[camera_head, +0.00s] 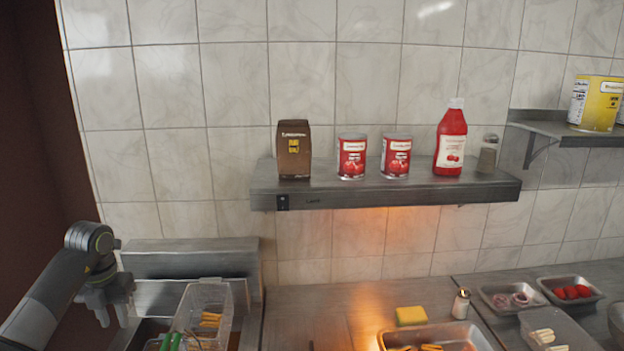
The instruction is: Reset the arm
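My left arm comes in from the lower left, and my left gripper (110,312) hangs down at its end. Its two fingers show apart with nothing between them, so it looks open and empty. It is left of a wire fry basket (203,300) and in front of the steel fryer, apart from the basket as far as I can see. My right gripper is not in view.
The fryer's steel back (190,262) stands behind the basket. A wall shelf (400,190) holds a brown bag, two red cans and a red bottle. A yellow sponge (411,316), a shaker (461,304) and food trays (513,297) are on the right counter.

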